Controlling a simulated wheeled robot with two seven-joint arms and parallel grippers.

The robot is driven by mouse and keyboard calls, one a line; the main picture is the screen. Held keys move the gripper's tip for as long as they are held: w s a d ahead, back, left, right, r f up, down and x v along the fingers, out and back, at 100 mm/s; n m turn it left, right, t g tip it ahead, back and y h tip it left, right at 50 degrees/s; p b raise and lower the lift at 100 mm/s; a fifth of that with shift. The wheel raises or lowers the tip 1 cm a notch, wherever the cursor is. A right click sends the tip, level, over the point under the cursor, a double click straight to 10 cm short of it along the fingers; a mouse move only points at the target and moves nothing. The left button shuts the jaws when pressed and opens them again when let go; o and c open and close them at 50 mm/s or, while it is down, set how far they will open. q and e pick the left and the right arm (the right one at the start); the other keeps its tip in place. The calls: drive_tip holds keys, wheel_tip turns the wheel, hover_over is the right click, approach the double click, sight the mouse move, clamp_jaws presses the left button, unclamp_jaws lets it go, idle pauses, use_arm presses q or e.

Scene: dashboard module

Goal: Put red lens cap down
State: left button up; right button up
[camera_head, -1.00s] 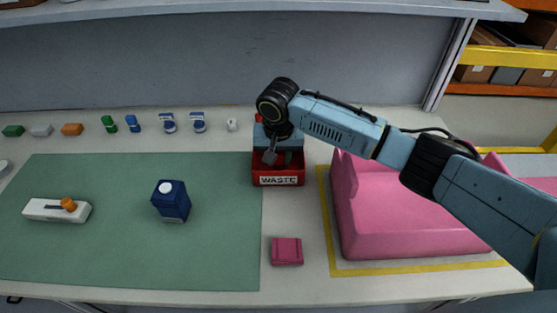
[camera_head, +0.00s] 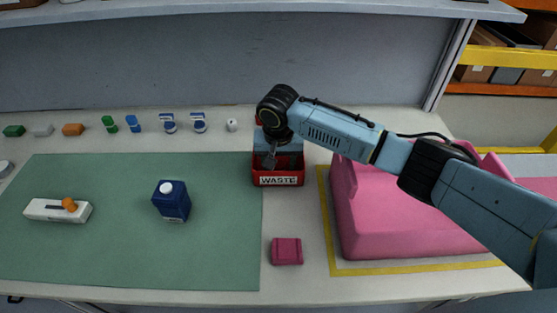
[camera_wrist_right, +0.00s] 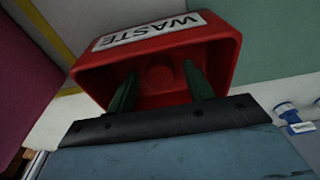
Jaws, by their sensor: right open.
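The red lens cap (camera_wrist_right: 160,78) appears as a round red shape inside the red waste bin (camera_wrist_right: 222,48) in the right wrist view. It is hard to tell apart from the bin's red interior. My right gripper (camera_wrist_right: 160,85) is open, its two dark green fingers reaching into the bin on either side of the cap with gaps between. In the head view the right gripper (camera_head: 271,160) points down into the waste bin (camera_head: 278,181), and the cap is hidden there. My left gripper is not in view.
A pink housing (camera_head: 405,225) stands right of the bin inside yellow tape. A pink block (camera_head: 287,251) lies in front. A green mat (camera_head: 110,250) holds a dark blue container (camera_head: 171,202) and a white switch box (camera_head: 45,210). Several small parts line the back.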

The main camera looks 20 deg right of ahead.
sight(278, 167)
drive_tip(key=shift+r, duration=0.2)
drive_tip(key=r, duration=0.4)
drive_tip(key=r+p, duration=0.1)
drive_tip(key=r, duration=0.1)
drive_tip(key=shift+s+a+r, duration=0.15)
drive_tip(key=shift+s+r, duration=0.1)
drive_tip(key=shift+s, duration=0.15)
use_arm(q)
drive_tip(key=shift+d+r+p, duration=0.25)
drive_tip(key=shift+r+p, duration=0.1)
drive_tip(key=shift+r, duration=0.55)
use_arm(e)
drive_tip(key=r, duration=0.4)
drive_tip(key=s+r, duration=0.1)
drive_tip(key=r, duration=0.1)
drive_tip(key=shift+a, duration=0.1)
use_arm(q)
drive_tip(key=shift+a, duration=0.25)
